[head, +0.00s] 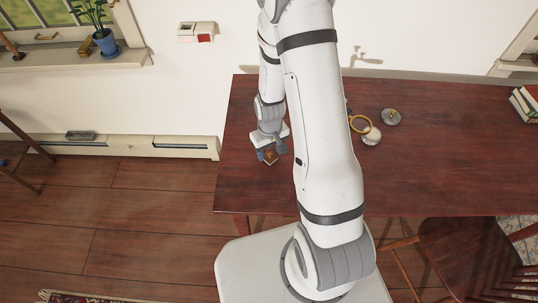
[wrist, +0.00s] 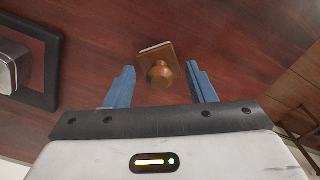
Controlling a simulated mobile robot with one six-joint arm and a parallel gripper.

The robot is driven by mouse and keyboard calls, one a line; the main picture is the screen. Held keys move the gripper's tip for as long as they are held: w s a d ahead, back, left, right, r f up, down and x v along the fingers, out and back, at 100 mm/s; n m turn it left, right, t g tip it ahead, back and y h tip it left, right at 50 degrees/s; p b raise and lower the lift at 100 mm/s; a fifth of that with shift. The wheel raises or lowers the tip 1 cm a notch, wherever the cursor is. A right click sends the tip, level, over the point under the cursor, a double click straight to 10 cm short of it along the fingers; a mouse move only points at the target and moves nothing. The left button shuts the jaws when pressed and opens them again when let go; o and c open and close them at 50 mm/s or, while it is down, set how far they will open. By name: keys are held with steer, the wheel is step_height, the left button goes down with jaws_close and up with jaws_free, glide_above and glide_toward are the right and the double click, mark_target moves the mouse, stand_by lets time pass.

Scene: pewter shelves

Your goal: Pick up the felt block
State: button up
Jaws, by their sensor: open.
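The felt block (wrist: 158,62) appears to be the small wooden block with a round turned knob and a pale layer along its far edge, lying on the dark red-brown table. In the wrist view it lies between and slightly beyond the blue fingertips of my gripper (wrist: 160,75), with a gap on both sides. The jaws are open and empty. In the head view my gripper (head: 264,153) is low at the table's left end, and the block (head: 270,158) shows small beside it, partly covered.
In the wrist view a black-framed item with a metallic box (wrist: 10,72) lies left of the block. A chair (head: 465,255) stands front right.

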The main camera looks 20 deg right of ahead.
mark_target(270, 150)
jaws_close()
stand_by(0.4)
step_height(270, 150, up, 10)
steer(key=shift+r+b, duration=0.1)
steer(key=shift+b, duration=0.3)
stand_by(0.3)
